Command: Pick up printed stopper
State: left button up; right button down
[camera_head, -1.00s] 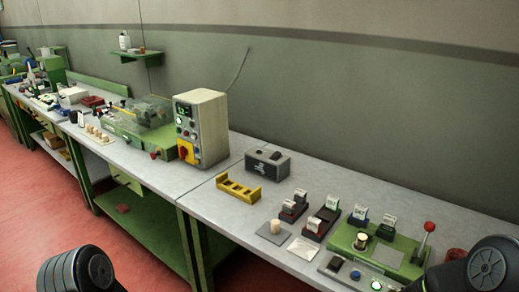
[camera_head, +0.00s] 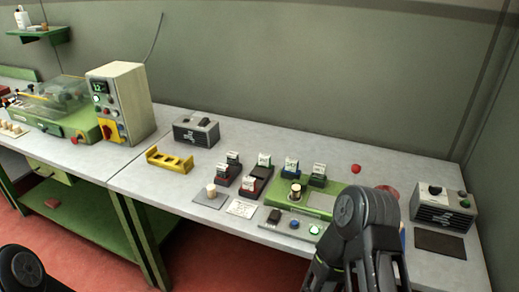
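A pale cork stopper (camera_head: 211,190) stands upright on a small grey pad (camera_head: 208,202) at the front of the bench. Another stopper-like piece (camera_head: 296,190) with a dark lower part stands on the green machine (camera_head: 325,200). I cannot make out print on either. My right arm comes in at the lower right, over the front of the green machine and hiding part of it. My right gripper (camera_head: 335,275) is at the bottom edge, partly cut off, and its fingers are not clear. Of my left arm only a dark joint shows at the lower left; its gripper is out of view.
Several small stamp blocks in dark holders stand behind the pad, near a white card (camera_head: 241,208). A yellow rack (camera_head: 169,160), a grey box (camera_head: 196,131) and a control cabinet (camera_head: 121,102) stand to the left. A grey unit (camera_head: 443,207) and a dark mat (camera_head: 440,244) are at the right.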

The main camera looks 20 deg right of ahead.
aim_at(296, 189)
jog(key=j+z, duration=0.15)
jog(key=z, duration=0.3)
jog(key=j+z, duration=0.15)
jog(key=z, duration=0.35)
jog(key=j+z, duration=0.15)
jog(key=z, duration=0.3)
jog(key=j+z, duration=0.15)
jog(key=z, duration=0.35)
